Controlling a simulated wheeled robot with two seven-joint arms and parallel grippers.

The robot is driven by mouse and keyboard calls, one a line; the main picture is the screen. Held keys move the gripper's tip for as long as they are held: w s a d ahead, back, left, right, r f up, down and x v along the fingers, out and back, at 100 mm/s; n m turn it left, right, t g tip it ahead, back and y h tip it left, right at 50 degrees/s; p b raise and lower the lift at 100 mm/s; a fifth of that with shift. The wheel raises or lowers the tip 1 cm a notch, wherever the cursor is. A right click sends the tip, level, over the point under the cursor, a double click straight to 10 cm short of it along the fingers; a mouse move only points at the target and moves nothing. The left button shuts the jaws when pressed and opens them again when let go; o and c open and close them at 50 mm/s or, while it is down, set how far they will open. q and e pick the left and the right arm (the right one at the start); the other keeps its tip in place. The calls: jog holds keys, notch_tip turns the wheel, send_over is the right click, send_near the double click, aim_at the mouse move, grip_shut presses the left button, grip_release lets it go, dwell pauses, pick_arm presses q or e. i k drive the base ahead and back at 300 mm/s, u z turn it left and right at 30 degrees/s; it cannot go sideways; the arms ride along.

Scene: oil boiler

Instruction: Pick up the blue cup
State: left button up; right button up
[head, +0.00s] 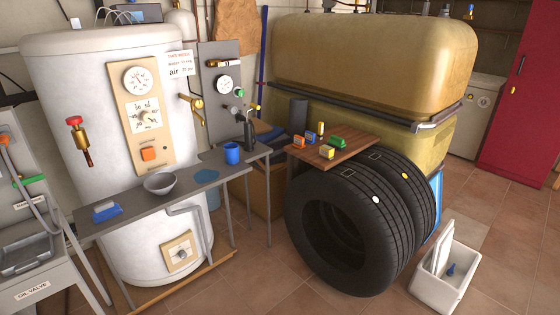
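The blue cup (232,153) stands upright on the grey metal table (133,212), near its right part. A dark bottle (249,132) stands just behind and to the right of the cup. Neither of my grippers shows in the head view, so nothing of mine is seen touching the cup.
A grey bowl (159,183), a flat blue piece (206,176) and a blue-and-white object (107,211) lie on the table. The white boiler (90,120) stands behind it. An open white box (438,285) sits on the floor.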

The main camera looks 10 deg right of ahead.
aim_at(232, 154)
jog(key=z, duration=1.3)
jog(key=i, duration=0.3)
jog(key=u, duration=0.6)
jog(key=i, duration=1.65)
jog(key=u, duration=1.65)
jog(key=i, duration=0.65)
jog(key=u, duration=0.5)
